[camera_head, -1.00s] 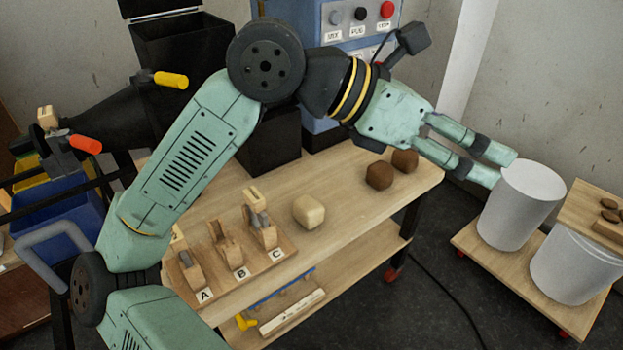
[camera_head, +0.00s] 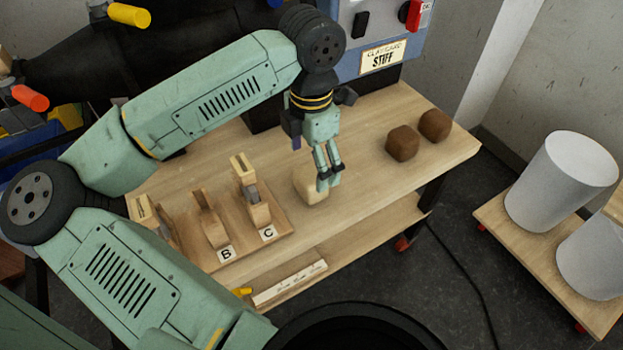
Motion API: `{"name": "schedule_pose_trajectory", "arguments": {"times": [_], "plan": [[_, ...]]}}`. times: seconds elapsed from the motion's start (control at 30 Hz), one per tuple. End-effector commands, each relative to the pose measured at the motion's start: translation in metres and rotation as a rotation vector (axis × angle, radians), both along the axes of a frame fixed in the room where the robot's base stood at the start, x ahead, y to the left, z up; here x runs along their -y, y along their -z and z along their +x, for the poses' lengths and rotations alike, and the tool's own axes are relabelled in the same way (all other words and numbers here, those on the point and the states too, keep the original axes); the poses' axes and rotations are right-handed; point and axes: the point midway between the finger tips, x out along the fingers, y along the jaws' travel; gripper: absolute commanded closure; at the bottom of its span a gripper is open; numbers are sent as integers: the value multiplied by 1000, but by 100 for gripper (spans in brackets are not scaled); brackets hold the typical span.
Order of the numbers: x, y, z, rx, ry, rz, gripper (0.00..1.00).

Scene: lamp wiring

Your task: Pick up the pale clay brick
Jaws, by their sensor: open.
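The pale clay brick (camera_head: 308,188) is a small cream block on the wooden table, just right of the board with the lettered wooden tools. My gripper (camera_head: 329,187) points down at the brick's right side, with its dark fingertips overlapping the brick in the view. The fingers are open. Part of the brick is hidden behind them, and I cannot tell whether they touch it.
Two brown clay lumps (camera_head: 403,143) (camera_head: 435,125) sit further right on the table (camera_head: 375,185). The tool board (camera_head: 278,238) carries wooden tools labelled B and C. A sign (camera_head: 383,58) reads "STIFF". White cylinders (camera_head: 562,182) stand on a low trolley at right.

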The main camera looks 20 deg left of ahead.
Motion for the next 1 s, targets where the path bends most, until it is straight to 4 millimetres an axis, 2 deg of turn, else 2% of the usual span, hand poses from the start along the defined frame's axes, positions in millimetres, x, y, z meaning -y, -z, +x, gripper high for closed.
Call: {"name": "schedule_pose_trajectory", "arguments": {"times": [0.17,0.4,0.5,0.73,1.0], "plan": [[0,13,0,0,0,-4,17],[-1,48,-1,0,0,-4,17],[-1,55,0,2,0,-3,17],[-1,57,0,2,1,-2,17],[-1,57,0,2,0,-1,35]]}}
